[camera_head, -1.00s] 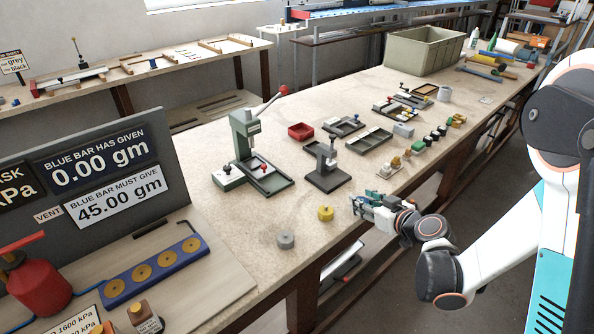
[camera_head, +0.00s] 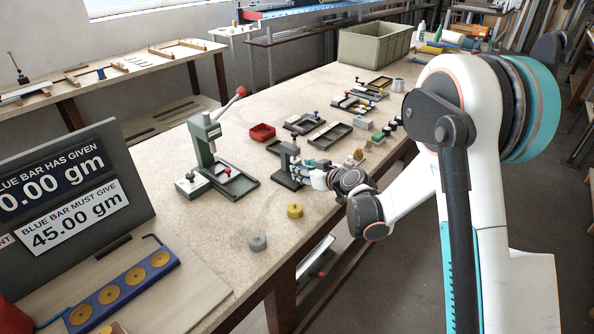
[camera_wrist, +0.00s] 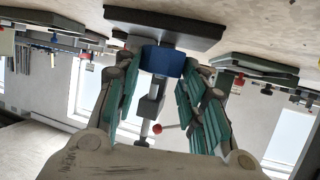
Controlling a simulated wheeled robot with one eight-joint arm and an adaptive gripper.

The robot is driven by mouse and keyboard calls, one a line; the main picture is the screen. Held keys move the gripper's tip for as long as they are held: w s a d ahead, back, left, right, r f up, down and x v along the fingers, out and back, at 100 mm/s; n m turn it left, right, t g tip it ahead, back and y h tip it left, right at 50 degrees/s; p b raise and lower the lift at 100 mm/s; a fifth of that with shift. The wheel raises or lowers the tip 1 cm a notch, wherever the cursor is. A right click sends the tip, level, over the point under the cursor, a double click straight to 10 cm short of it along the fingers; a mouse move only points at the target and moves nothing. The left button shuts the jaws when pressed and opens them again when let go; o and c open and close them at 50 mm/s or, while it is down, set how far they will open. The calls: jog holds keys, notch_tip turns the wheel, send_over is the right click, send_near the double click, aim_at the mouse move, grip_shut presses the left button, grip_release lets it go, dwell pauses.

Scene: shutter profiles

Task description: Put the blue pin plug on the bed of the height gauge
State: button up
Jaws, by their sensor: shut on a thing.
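My gripper (camera_head: 302,167) is at the small dark height gauge (camera_head: 287,180), on its right side, over the front part of the bench. In the wrist view, which is upside down, the teal fingers of my gripper (camera_wrist: 160,78) are shut on the blue pin plug (camera_wrist: 162,60). The gauge's dark base (camera_wrist: 165,24) shows just beyond the plug, and its grey column (camera_wrist: 150,102) stands behind it. I cannot tell whether the plug touches the bed. In the head view the plug is too small and hidden to make out.
A green press (camera_head: 204,150) with a red-knobbed lever stands left of the gauge. A yellow plug (camera_head: 295,211) and a grey plug (camera_head: 257,242) stand in front. A red bin (camera_head: 262,132) and dark trays (camera_head: 330,135) lie behind. Bare bench lies left of the yellow plug.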

jog(key=shift+w+a, duration=0.4)
jog(key=b+x, duration=0.1)
jog(key=x, duration=0.2)
jog(key=shift+w+a+b, duration=0.1)
jog(key=shift+w+b, duration=0.05)
jog(key=shift+b, duration=0.25)
jog(key=shift+c, duration=0.5)
jog(key=shift+f, duration=0.1)
jog(key=shift+f, duration=0.2)
jog(key=o, duration=1.3)
jog(key=shift+r, duration=0.15)
